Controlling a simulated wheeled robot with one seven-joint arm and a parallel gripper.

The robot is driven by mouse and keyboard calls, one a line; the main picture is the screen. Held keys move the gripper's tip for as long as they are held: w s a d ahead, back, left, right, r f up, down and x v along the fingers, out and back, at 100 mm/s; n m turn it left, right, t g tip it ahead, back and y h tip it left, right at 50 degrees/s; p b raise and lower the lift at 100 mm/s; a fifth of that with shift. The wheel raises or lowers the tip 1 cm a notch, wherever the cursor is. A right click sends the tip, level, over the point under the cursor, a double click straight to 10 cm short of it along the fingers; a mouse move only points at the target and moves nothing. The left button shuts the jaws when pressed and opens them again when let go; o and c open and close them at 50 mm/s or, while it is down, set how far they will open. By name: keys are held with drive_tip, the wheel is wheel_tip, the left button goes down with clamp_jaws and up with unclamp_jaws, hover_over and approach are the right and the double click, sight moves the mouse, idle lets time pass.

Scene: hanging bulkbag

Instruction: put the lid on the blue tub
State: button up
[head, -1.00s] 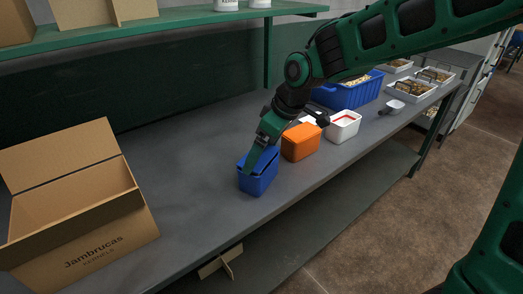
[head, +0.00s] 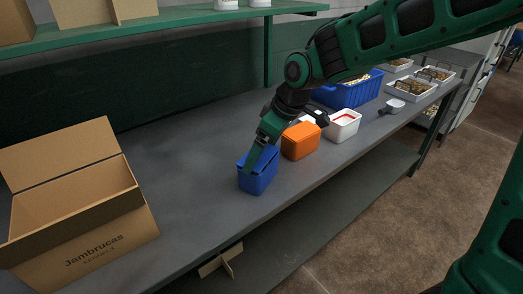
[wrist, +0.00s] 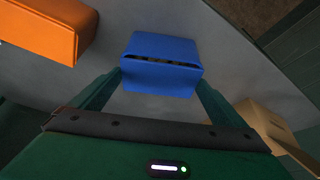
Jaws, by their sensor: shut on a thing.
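The blue tub (head: 258,184) stands on the grey workbench, left of the orange tub. My gripper (head: 260,156) points down over its top, shut on a blue lid (wrist: 160,78). In the wrist view my fingers (wrist: 160,84) grip the lid from both sides. The lid lies over the tub's mouth, and a dark slit shows between lid and tub, so it does not look flush. The tub also shows in the wrist view (wrist: 165,45). In the head view my fingers hide part of the lid.
An orange tub (head: 300,142) stands close on the right, then a white tub (head: 343,127) with red contents and a large blue bin (head: 350,92). An open cardboard box (head: 100,240) is at the left. The bench between box and blue tub is clear.

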sight(264, 156)
drive_tip(key=shift+s+d+f, duration=0.15)
drive_tip(key=shift+s+f, duration=0.1)
drive_tip(key=shift+f, duration=0.25)
idle(0.4)
drive_tip(key=o, duration=0.7)
drive_tip(key=shift+c, duration=0.2)
drive_tip(key=shift+w+r, duration=0.25)
drive_tip(key=shift+r, duration=3.4)
